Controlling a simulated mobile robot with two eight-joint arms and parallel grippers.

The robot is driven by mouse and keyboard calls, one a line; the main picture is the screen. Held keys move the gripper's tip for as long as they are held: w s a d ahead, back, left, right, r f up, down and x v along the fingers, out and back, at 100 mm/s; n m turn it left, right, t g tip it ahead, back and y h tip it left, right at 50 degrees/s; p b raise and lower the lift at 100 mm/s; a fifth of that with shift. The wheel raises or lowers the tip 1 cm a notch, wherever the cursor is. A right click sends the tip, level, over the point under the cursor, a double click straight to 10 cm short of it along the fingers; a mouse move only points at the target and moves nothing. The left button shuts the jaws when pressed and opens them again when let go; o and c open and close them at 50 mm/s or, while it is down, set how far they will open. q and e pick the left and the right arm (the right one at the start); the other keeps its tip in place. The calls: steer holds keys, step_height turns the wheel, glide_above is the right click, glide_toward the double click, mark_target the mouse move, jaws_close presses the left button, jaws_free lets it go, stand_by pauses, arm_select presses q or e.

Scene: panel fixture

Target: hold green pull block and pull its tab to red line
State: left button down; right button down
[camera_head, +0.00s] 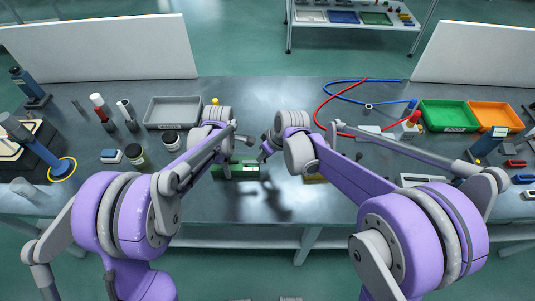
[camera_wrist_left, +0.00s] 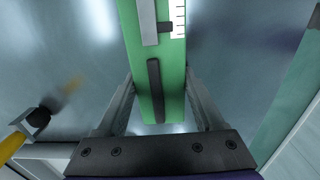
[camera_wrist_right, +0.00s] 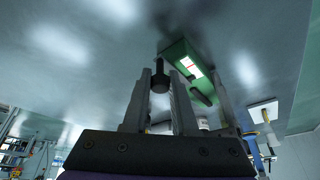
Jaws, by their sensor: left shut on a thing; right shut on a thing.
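The block has a grey bar, a dark slot and a white scale (camera_wrist_left: 178,18). In the right wrist view the red line (camera_wrist_right: 190,66) shows on the scale of the block (camera_wrist_right: 176,52). My right gripper (camera_wrist_right: 161,75) is shut on the dark knob of the tab (camera_wrist_right: 160,84). How far the tab sits from the red line is unclear.
A grey tray (camera_head: 173,101) and jars (camera_head: 133,155) stand left of my arms. Green (camera_head: 447,104) and orange (camera_head: 512,110) trays stand at the right. Red and blue cables (camera_head: 345,90) curve behind my right arm. The table around the block is mostly clear.

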steer(key=shift+a, duration=0.15)
steer(key=c, duration=0.6)
jaws_free()
arm_select(q)
jaws_free()
arm_select(e)
steer(key=v, duration=1.2)
